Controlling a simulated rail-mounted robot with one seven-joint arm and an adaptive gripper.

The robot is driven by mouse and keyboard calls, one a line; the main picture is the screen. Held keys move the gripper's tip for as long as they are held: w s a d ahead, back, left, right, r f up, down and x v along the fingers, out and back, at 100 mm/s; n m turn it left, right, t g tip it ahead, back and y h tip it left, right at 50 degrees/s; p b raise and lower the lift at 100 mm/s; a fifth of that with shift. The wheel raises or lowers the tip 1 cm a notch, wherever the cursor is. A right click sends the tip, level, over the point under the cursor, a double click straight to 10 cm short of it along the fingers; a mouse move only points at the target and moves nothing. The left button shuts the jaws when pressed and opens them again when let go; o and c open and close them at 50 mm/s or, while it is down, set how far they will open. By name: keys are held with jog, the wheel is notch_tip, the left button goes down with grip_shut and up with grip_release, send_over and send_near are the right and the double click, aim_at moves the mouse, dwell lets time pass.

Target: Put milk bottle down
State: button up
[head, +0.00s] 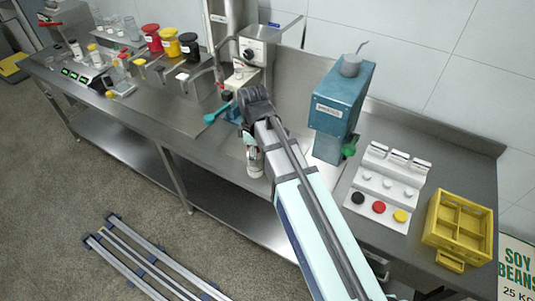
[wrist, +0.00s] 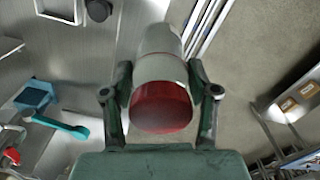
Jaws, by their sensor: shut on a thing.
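The milk bottle is pale with a dark red cap and shows large in the wrist view (wrist: 162,107), cap toward the camera. My gripper (wrist: 160,82) is shut around its upper part, with one finger on each side. In the head view, the lower part of the bottle (head: 256,165) shows below my gripper (head: 251,142), largely hidden by my arm. It appears roughly upright over the steel counter (head: 225,155), near the front edge. I cannot tell whether its base touches the counter.
A teal handle (head: 217,115) projects left of my gripper. Red and yellow jars (head: 170,45) stand further left. Bare counter lies around the bottle.

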jog(key=w+d+r+m+b, duration=0.1)
jog(key=w+d+r+b, duration=0.4)
jog(key=w+r, duration=0.25)
jog(key=w+d+r+b, duration=0.5)
jog(key=w+r, duration=0.1)
jog(key=w, duration=0.2)
notch_tip(320, 180, down, 20)
jog(key=p, duration=0.5)
jog(key=shift+f, duration=0.15)
jog(key=shift+a+f, duration=0.1)
jog(key=o, duration=1.4)
notch_tip(320, 180, up, 12)
jog(key=b, duration=0.3)
jog(key=shift+s, duration=0.1)
